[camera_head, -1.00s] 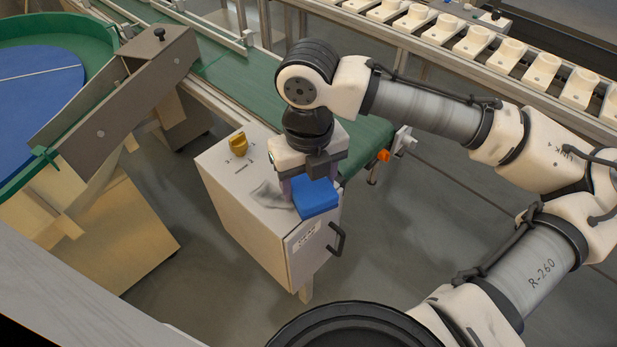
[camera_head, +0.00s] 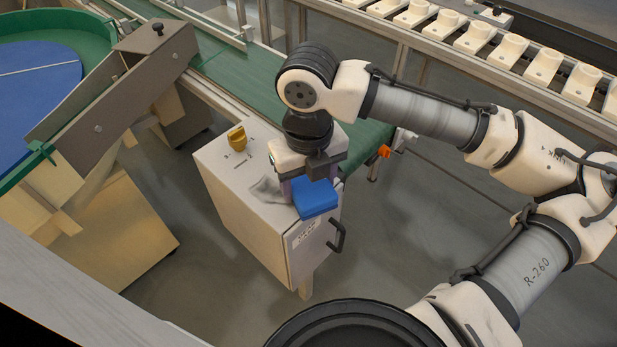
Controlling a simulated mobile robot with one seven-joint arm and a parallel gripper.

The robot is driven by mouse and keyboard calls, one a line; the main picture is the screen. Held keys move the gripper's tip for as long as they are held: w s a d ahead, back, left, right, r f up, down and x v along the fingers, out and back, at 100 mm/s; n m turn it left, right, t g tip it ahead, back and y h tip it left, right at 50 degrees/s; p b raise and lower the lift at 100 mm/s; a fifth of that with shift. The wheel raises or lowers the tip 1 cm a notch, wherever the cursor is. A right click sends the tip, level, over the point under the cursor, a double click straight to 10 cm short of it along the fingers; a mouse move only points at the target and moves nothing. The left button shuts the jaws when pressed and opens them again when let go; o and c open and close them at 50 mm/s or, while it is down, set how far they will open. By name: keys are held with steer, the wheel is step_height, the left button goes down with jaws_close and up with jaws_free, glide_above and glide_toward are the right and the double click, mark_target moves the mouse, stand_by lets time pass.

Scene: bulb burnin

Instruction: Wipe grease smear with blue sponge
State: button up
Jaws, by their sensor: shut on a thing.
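The blue sponge (camera_head: 315,199) is in my gripper (camera_head: 303,187) at the front right of the white cabinet's top (camera_head: 228,181). My gripper points down and is shut on the sponge. I cannot tell whether the sponge touches the cabinet top or is just above it. The grey grease smear (camera_head: 267,189) lies on the cabinet top, just left of the sponge. Its right part is hidden behind my gripper and the sponge.
A yellow knob (camera_head: 237,139) stands at the back left of the cabinet top. The cabinet door has a black handle (camera_head: 336,235). A green conveyor (camera_head: 235,75) runs behind the cabinet. A blue turntable (camera_head: 35,85) with a green rim is at the left.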

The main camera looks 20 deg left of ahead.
mark_target(268, 163)
steer(key=shift+a+f, duration=0.1)
steer(key=shift+w+a+p, duration=0.25)
steer(key=shift+a, duration=0.4)
steer(key=shift+w+a+p, duration=0.25)
steer(key=shift+a, duration=0.4)
steer(key=shift+w+a+p, duration=0.15)
steer(key=shift+w+a, duration=0.1)
steer(key=shift+a, duration=0.4)
steer(key=shift+w+a+p, duration=0.2)
steer(key=shift+a, duration=0.45)
steer(key=shift+w+a+p, duration=0.15)
steer(key=shift+w+a, duration=0.1)
steer(key=shift+a, duration=0.4)
steer(key=shift+w+a+p, duration=0.35)
steer(key=shift+a, duration=0.5)
steer(key=shift+w+a+p, duration=0.3)
steer(key=shift+a+p, duration=0.05)
steer(key=shift+a, duration=0.45)
steer(key=shift+c, duration=0.2)
steer(key=shift+f, duration=0.1)
